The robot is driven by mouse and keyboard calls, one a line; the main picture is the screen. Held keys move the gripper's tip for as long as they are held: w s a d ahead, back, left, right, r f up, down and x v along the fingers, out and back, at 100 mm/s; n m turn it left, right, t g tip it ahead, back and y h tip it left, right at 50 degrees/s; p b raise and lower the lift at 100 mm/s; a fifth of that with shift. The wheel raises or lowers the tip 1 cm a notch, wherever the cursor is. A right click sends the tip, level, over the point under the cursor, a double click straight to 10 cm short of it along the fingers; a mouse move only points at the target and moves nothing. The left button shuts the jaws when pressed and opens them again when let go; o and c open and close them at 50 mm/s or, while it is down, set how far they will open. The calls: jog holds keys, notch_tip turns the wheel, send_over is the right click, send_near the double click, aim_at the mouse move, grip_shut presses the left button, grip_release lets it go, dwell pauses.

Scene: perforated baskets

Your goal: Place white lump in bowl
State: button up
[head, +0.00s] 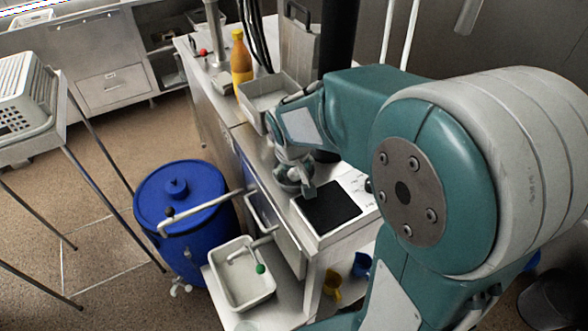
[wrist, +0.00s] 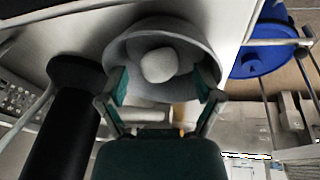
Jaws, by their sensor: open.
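The white lump (wrist: 158,65) is a pale rounded piece. In the wrist view it appears inside the grey round bowl (wrist: 196,44), within its rim. My gripper (wrist: 163,82) is open, with one green finger at each side of the near part of the bowl and the lump between and beyond them. I cannot tell whether the fingers touch the bowl. In the head view my gripper (head: 296,178) is over the metal counter, just behind a black square plate; the lump cannot be made out there.
The black plate (head: 330,207) lies at the counter's front. A grey tray (head: 266,92) and an orange bottle (head: 241,62) stand farther back. A blue barrel (head: 186,215) and a white basin (head: 242,274) are left of the counter. A perforated basket (head: 22,92) sits far left.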

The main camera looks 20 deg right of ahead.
aim_at(295, 172)
notch_tip(295, 172, up, 7)
jog(key=shift+r, duration=0.1)
dwell(0.5)
jog(key=shift+s+r, duration=0.15)
jog(key=shift+s, duration=0.1)
jog(key=shift+t+y, duration=0.3)
jog(key=shift+t, duration=0.4)
jog(key=s+r, duration=0.1)
jog(key=s, duration=0.1)
jog(key=s+r, duration=0.1)
jog(key=s, duration=0.2)
jog(key=s+r, duration=0.1)
jog(key=s, duration=0.1)
jog(key=shift+s+a+r, duration=0.15)
jog(key=shift+s+r, duration=0.1)
jog(key=shift+r, duration=0.15)
jog(key=s+t, duration=0.1)
jog(key=s, duration=0.9)
jog(key=shift+a+r+m+y, duration=0.35)
jog(key=shift+a+m+y, duration=0.05)
jog(key=shift+a, duration=0.05)
